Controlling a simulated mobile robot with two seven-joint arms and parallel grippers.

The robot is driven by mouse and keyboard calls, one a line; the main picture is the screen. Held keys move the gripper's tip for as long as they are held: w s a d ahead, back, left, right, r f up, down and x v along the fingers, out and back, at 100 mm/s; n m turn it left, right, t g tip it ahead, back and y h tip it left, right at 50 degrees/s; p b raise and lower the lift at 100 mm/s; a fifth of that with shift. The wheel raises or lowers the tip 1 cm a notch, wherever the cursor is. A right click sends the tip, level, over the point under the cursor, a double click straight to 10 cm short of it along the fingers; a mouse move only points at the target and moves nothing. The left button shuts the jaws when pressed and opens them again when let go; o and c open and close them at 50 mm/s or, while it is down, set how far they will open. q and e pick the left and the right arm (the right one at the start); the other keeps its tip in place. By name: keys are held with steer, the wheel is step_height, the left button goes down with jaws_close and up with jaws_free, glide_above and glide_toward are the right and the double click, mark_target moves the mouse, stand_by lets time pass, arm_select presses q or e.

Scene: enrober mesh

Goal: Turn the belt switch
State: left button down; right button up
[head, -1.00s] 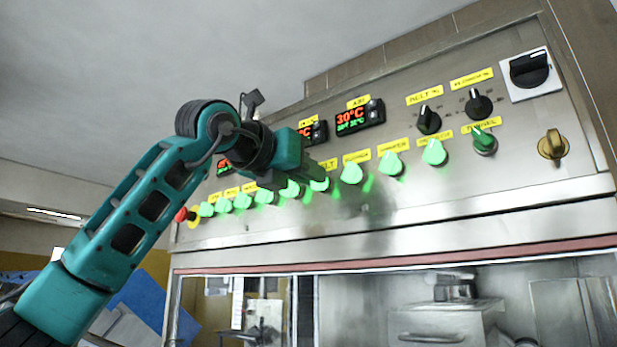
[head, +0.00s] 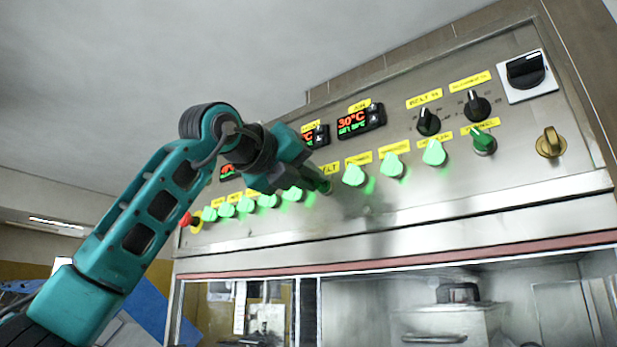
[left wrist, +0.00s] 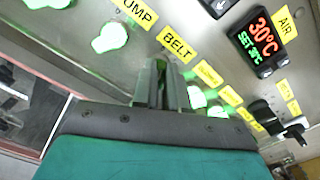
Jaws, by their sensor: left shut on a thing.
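The belt switch (head: 326,187) is a green knob in the lower row of the steel panel, under the yellow BELT label (left wrist: 177,47). My left gripper (head: 318,181) is at this knob, and its fingers are closed around it. In the left wrist view the two dark fingers (left wrist: 158,78) point at the panel just below the label and hide most of the knob. The bit of knob that shows looks dark green, without the bright glow of its neighbours. My right gripper is not in view.
Lit green knobs stand close on both sides, one to the right (head: 354,175) and one to the left (head: 292,194). Temperature displays (head: 360,121) sit above. A red button (head: 186,219) is at the left end. Black knobs (head: 428,122) are at the right.

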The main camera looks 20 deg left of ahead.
arm_select(q)
steer(key=shift+r, duration=0.1)
steer(key=c, duration=1.2)
jaws_free()
steer(key=shift+o, duration=0.2)
steer(key=shift+s, duration=0.1)
steer(key=b+v, duration=0.2)
steer(key=v, duration=1)
steer(key=shift+s+a, duration=0.2)
steer(key=shift+s, duration=0.15)
